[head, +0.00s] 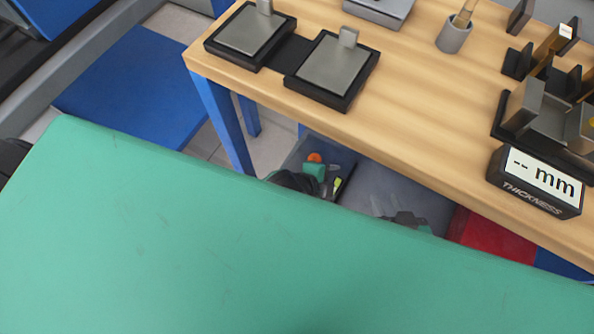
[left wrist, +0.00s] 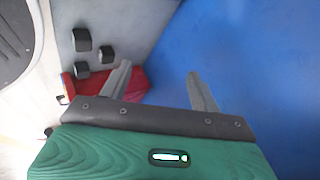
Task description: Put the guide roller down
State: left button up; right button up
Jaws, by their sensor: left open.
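Three short dark cylinders that look like rollers (left wrist: 82,39) lie on a grey surface at the upper left of the left wrist view. I cannot tell whether one is the guide roller. My left gripper (left wrist: 158,84) is open, with nothing between its two grey fingers. The rollers lie beyond and to the left of its left finger, apart from it.
The wooden table (head: 440,110) holds two black-framed plates (head: 333,66), a grey cup (head: 453,36) and a thickness display (head: 537,182). A red area (head: 490,238) lies below it; red (left wrist: 132,84) also shows behind the left finger. A blue surface (left wrist: 255,60) fills the wrist view's right.

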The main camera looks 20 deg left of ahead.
pick_arm(q)
jog(key=s+a+r+n+t, duration=0.2)
jog(key=a+r+n, duration=0.1)
jog(key=r+n, duration=0.2)
jog(key=s+a+r+n+t, duration=0.2)
jog(key=a+r+n, duration=0.2)
jog(key=n, duration=0.6)
jog(key=shift+s+a+r+t, duration=0.15)
jog(key=shift+s+r+t, duration=0.2)
jog(key=shift+r, duration=0.35)
jog(key=shift+f, duration=0.15)
pick_arm(e)
jog(key=shift+w, duration=0.15)
